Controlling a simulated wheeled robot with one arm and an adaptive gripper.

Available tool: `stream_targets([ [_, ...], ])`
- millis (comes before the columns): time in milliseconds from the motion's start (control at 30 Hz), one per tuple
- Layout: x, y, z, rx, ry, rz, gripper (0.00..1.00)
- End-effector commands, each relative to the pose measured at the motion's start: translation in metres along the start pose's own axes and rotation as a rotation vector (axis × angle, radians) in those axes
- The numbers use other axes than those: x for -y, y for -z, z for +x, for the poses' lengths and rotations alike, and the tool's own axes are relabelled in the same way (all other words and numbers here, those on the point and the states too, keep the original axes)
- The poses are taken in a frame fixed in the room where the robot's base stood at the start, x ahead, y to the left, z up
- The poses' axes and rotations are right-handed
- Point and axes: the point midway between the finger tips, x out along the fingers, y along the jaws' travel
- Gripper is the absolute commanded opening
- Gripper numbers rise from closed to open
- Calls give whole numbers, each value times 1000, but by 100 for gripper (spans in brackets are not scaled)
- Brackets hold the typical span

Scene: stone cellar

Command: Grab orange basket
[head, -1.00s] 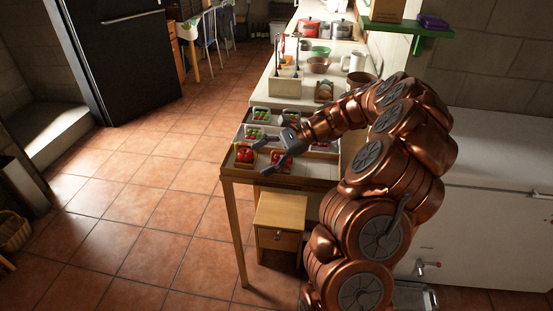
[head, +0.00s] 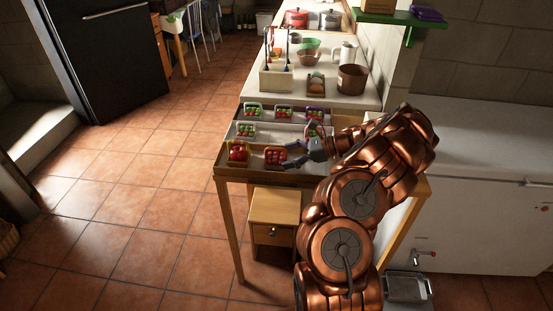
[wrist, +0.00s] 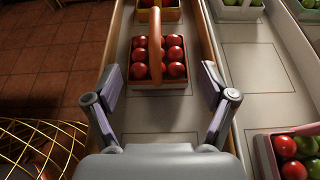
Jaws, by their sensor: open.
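The orange basket (wrist: 157,84) holds several red apples and has an orange-brown handle arched over it. In the wrist view it is straight ahead, between and just beyond my open fingers. In the head view the orange basket (head: 275,157) is in the front row of the table, just left of my gripper (head: 300,149). My gripper (wrist: 160,85) is open and empty, and its fingers point toward the basket without visibly touching it. A yellow basket (wrist: 172,15) with red produce stands behind it; in the head view it is at the front left corner.
The display table (head: 222,162) has raised divider strips between its rows. Other small baskets stand at the back and middle, including a green one (head: 252,111). A pale counter (head: 325,93) with bowls and pots lies behind. A yellow wire basket (wrist: 40,140) is at lower left.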

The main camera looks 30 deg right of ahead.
Motion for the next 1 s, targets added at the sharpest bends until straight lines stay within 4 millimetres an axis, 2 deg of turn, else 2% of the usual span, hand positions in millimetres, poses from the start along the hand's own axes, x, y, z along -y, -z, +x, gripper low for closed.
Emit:
stream_targets([
  [333,-3,-2,41,-2,-2,3,83],
  [600,-2,-1,45,-1,2,2,83],
  [1000,-3,-1,45,-1,2,2,42],
])
